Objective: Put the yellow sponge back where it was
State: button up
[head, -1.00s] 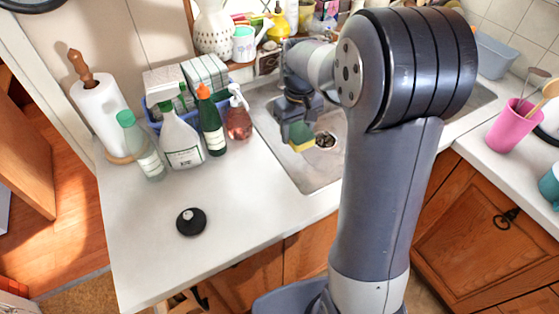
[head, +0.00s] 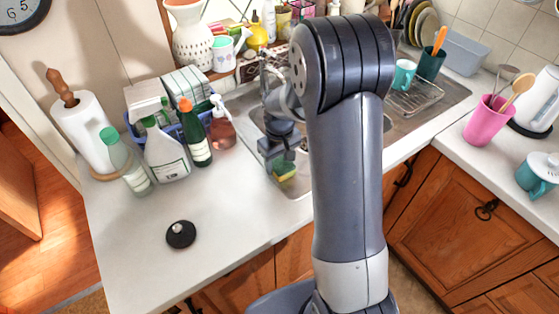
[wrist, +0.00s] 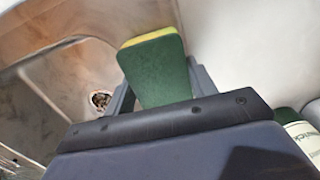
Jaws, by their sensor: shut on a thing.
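The sponge, yellow with a green scouring side, is held between the jaws of my gripper (head: 283,163). In the wrist view the sponge (wrist: 160,72) stands between the two grey fingers of the gripper (wrist: 164,88), green face toward the camera and yellow along the top edge. Sink metal and the drain hole (wrist: 101,98) lie to its left, white counter to its right.
Left of the sink stand a pink soap bottle (head: 221,128), a green bottle (head: 195,135), a spray bottle (head: 166,155) and a paper roll (head: 84,120). A black round stopper (head: 181,234) lies on the counter (head: 215,215), which is clear around it. My arm hides part of the sink.

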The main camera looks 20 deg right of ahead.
aim_at(280, 162)
jog(key=shift+f, duration=0.15)
jog(key=o, duration=0.9)
notch_tip(280, 162, up, 12)
jog(key=shift+r+b, duration=0.15)
jog(key=shift+b, duration=0.35)
notch_tip(280, 162, down, 12)
jog(key=shift+p, duration=0.55)
jog(key=shift+w+r, duration=0.1)
jog(key=shift+r, duration=0.1)
jog(key=shift+r+b, duration=0.3)
jog(key=shift+r, duration=1.2)
